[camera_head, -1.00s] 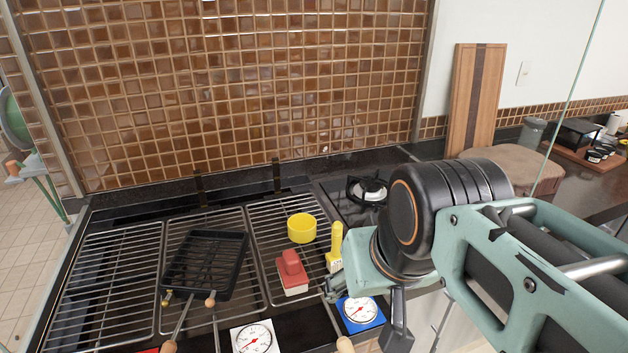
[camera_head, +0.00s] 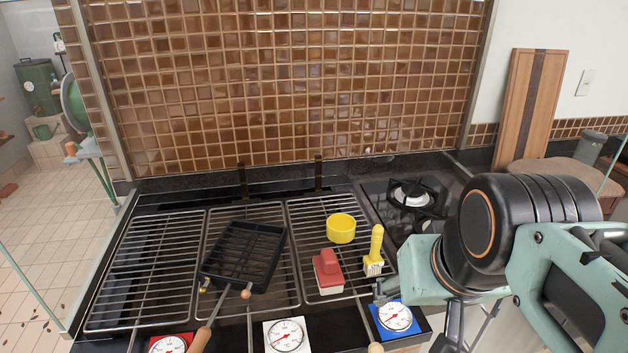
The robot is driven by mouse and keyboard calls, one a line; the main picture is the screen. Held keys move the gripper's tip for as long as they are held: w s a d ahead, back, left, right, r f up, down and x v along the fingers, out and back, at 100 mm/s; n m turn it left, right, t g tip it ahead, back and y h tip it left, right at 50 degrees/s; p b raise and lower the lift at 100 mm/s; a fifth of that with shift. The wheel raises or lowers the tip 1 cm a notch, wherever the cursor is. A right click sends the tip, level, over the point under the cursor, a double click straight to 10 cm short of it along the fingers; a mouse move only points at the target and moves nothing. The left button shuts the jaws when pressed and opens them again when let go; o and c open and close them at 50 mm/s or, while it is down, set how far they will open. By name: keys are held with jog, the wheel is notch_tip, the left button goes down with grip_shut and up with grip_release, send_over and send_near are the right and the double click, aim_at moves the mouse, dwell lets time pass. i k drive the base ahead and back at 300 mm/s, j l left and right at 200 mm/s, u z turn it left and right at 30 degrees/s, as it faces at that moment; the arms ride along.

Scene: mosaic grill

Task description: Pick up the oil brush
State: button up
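A yellow brush (camera_head: 374,252) stands on the right grill grate with its handle up and its pale bristle end down. It looks like the oil brush. A red-handled block brush (camera_head: 328,272) with a pale underside sits just left of it. A yellow bowl (camera_head: 341,228) is behind them on the same grate. My gripper (camera_head: 415,316) is at the lower right, its fingers apart, with nothing seen between them. One fingertip shows just below and right of the yellow brush in the picture; I cannot tell if they touch. My wrist hides part of the gripper.
A black grill basket (camera_head: 244,254) with a wooden handle lies on the middle grate. Round gauges on blue (camera_head: 396,317), white (camera_head: 286,337) and red plates line the front. A burner (camera_head: 410,196) is behind my gripper. The left grate (camera_head: 150,265) is bare.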

aim_at(373, 263)
jog(key=u, duration=1.05)
jog(key=z, duration=1.05)
jog(key=l+u, duration=0.5)
jog(key=l, duration=0.3)
jog(key=i+l+u, duration=0.15)
jog(key=l, duration=0.2)
jog(key=i+l+u, duration=0.1)
jog(key=l, duration=0.3)
